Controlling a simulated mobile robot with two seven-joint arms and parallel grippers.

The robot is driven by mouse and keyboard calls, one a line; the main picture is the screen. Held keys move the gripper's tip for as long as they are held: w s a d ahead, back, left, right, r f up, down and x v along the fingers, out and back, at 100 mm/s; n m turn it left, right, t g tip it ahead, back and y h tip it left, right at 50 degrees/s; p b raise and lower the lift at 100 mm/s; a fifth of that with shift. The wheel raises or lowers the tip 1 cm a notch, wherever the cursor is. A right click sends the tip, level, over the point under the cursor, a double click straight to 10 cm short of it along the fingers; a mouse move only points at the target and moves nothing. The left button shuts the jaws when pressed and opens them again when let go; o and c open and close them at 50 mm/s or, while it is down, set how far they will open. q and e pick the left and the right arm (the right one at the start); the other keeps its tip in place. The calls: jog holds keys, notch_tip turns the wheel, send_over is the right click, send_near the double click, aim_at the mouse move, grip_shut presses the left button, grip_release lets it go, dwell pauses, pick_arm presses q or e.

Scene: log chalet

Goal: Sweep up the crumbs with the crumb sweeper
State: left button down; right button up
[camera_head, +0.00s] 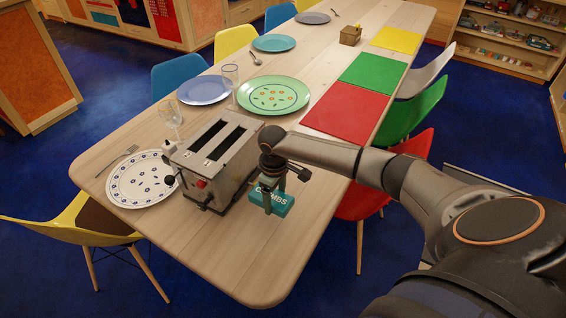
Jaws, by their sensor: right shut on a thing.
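The crumb sweeper (272,203) is a small teal block with white "CRUMBS" lettering, at the near part of the wooden table. My right gripper (271,188) is shut on it from above, with its arm reaching in from the right. I cannot tell whether the sweeper touches the tabletop. I cannot make out any crumbs on the wood; the gripper and toaster hide some of it. My left gripper is not in view.
A grey toaster (217,160) stands just left of the sweeper. A patterned plate (142,188) and fork lie farther left. A green plate (273,92) and red placemat (347,111) lie beyond. The table's near end (255,270) is bare. Chairs line both sides.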

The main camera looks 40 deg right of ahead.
jog(key=shift+r, duration=1.05)
